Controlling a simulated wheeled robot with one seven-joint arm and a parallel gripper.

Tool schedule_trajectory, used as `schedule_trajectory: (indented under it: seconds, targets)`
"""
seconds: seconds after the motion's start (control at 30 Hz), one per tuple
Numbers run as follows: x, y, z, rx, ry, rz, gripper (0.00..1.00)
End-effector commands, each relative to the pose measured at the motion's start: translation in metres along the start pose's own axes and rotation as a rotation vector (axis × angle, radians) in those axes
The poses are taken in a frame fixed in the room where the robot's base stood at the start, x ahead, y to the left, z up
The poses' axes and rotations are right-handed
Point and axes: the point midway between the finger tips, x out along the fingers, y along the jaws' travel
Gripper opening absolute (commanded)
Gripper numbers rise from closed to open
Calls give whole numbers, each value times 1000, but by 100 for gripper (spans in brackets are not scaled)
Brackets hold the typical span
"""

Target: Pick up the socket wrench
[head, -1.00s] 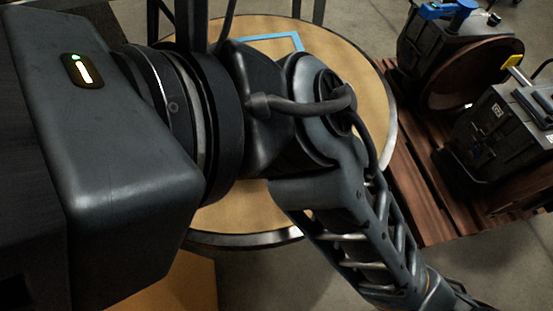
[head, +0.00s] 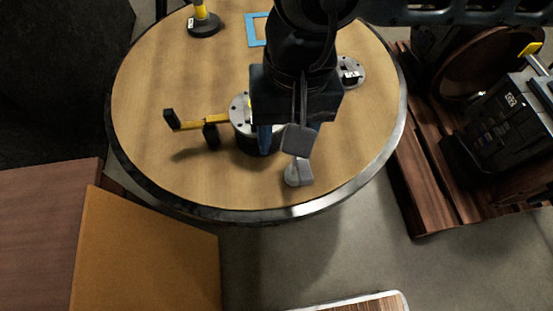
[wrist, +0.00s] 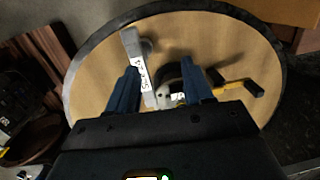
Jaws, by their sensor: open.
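The socket wrench (head: 299,140) is a grey bar with a wider end near the front edge of the round table. In the wrist view the socket wrench (wrist: 134,48) carries a white label, partly readable as "Sock". My gripper (head: 284,146) is open above the table, over the wrench's inner end. In the wrist view my gripper (wrist: 160,88) has its two blue fingers apart, with the wrench's labelled bar between them, closer to the left finger. No grip on it shows. My gripper and arm hide part of the wrench in the head view.
A grey flanged cylinder (head: 239,104) stands beside the wrench, with a yellow black-ended tool (head: 200,123) against it. A blue frame (head: 255,30), a yellow-and-black piece (head: 203,23) and a round metal part (head: 351,72) are farther back. The left of the round table (head: 150,75) is clear.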

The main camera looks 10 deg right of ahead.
Motion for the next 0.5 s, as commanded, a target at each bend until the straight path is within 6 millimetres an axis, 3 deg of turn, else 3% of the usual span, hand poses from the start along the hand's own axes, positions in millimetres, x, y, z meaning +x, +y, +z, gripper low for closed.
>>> schedule_trajectory:
  seconds: [0.13,0.5]
  targets:
    - [0,24,-16,-18,52,79,51]
    - [32,30,-20,-19,55,88,51]
